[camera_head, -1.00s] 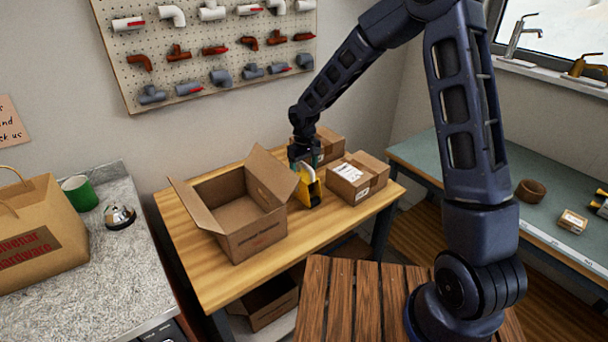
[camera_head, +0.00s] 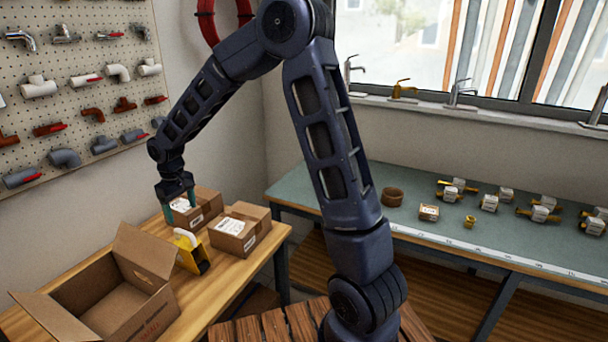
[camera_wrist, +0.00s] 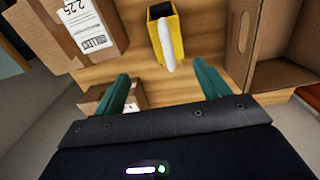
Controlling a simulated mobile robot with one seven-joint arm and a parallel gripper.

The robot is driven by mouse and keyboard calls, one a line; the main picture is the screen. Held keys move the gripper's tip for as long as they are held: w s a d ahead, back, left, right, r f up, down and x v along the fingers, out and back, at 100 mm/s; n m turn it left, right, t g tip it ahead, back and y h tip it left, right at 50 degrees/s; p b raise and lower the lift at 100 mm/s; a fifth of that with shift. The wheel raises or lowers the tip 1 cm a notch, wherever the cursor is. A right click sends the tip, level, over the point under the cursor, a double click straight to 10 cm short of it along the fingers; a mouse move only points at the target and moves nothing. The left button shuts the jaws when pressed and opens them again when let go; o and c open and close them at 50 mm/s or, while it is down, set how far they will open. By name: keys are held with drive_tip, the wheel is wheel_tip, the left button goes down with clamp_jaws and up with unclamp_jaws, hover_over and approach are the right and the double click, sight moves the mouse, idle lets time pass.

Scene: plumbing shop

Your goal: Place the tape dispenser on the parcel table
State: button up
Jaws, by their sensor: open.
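The yellow tape dispenser (camera_head: 187,256) with its white roll stands on the wooden parcel table (camera_head: 238,272), between the open carton and the closed parcels. In the wrist view the dispenser (camera_wrist: 176,42) lies beyond my fingertips, apart from them. My gripper (camera_head: 180,215) is open and empty, above and behind the dispenser in the head view. Its two green fingers (camera_wrist: 165,88) show spread in the wrist view, with nothing between them.
An open carton (camera_head: 112,298) stands left of the dispenser. Two closed parcels, one nearer (camera_head: 240,232) and one behind (camera_head: 207,207), stand to its right and back. A green bench (camera_head: 350,195) with brass fittings runs along the window wall. A pegboard (camera_head: 75,80) hangs behind.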

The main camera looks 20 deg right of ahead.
drive_tip(key=s+d+r+m+t, duration=0.1)
drive_tip(key=s+d+r+m, duration=0.1)
drive_tip(key=d+r, duration=0.45)
drive_tip(key=s+d+r+m+t, duration=0.1)
drive_tip(key=s+d+r, duration=0.15)
drive_tip(key=d, duration=0.75)
drive_tip(key=s+d+r+m, duration=0.1)
drive_tip(key=d+r+m, duration=0.1)
drive_tip(key=d+r, duration=0.5)
drive_tip(key=s+d+r+m+t, duration=0.1)
drive_tip(key=s+d+m, duration=0.3)
drive_tip(key=s+d, duration=1.2)
drive_tip(key=shift+s+d+r+t, duration=0.2)
drive_tip(key=shift+s+r+t, duration=0.1)
drive_tip(key=shift+t, duration=0.4)
